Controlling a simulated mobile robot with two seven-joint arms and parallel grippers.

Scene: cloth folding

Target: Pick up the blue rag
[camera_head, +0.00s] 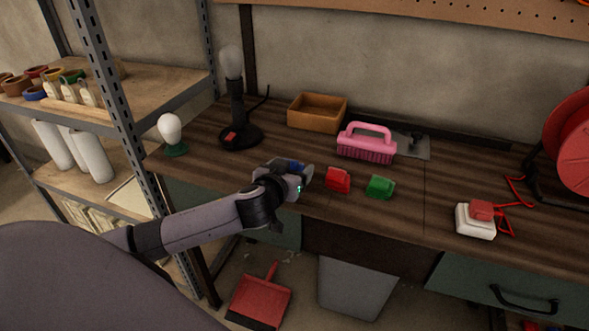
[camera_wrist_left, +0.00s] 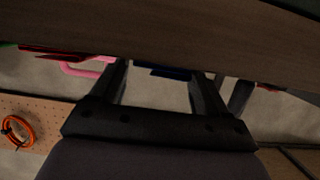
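The blue rag (camera_head: 294,166) shows as a small blue patch on the wooden workbench, mostly hidden behind my left gripper (camera_head: 303,176). In the left wrist view, a dark blue piece of the rag (camera_wrist_left: 168,72) lies between and beyond the two spread fingers of my left gripper (camera_wrist_left: 163,82). The gripper is open and low, close to the bench's front part. I cannot tell whether a finger touches the rag. My right gripper is in neither view.
A red rag (camera_head: 338,180) and a green rag (camera_head: 380,187) lie just right of my gripper. A pink brush (camera_head: 367,143), an orange-brown box (camera_head: 317,111) and a black lamp (camera_head: 238,128) stand behind. A white-and-red block (camera_head: 475,220) sits farther right on the workbench (camera_head: 440,190).

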